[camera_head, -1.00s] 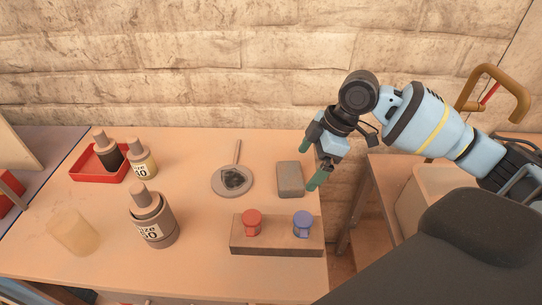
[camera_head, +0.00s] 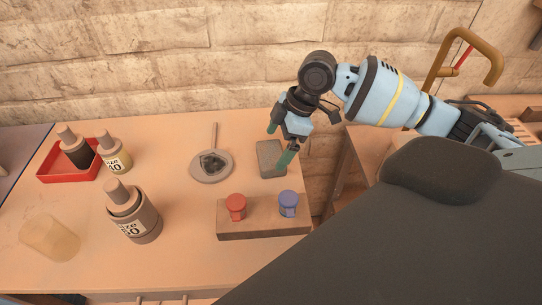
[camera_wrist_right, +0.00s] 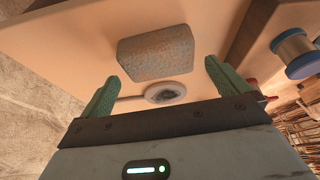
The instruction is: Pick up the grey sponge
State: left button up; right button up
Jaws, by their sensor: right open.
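The grey sponge (camera_head: 270,160) is a small rounded block lying flat near the right edge of the table. My right gripper (camera_head: 279,143) is open and empty, with its green fingertips just above and over the sponge's right part in the head view. In the right wrist view the sponge (camera_wrist_right: 156,52) lies ahead of the two spread green fingers (camera_wrist_right: 160,80), roughly centred between them and apart from them. My left gripper is not in view.
A round dish with a handle (camera_head: 226,168) lies left of the sponge. A block (camera_head: 235,232) with a red knob (camera_head: 236,206) and a blue knob (camera_head: 288,203) stands in front. Bottles (camera_head: 134,226), a red tray (camera_head: 48,172) and a cup (camera_head: 50,238) are at left.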

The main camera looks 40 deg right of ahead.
aim_at(270, 153)
jog(key=x, duration=0.4)
jog(key=shift+w+f, duration=0.1)
jog(key=shift+w, duration=0.05)
jog(key=c, duration=0.7)
jog(key=shift+r, duration=0.35)
notch_tip(270, 153, up, 9)
jog(key=shift+r+p, duration=0.2)
jog(key=shift+p, duration=0.15)
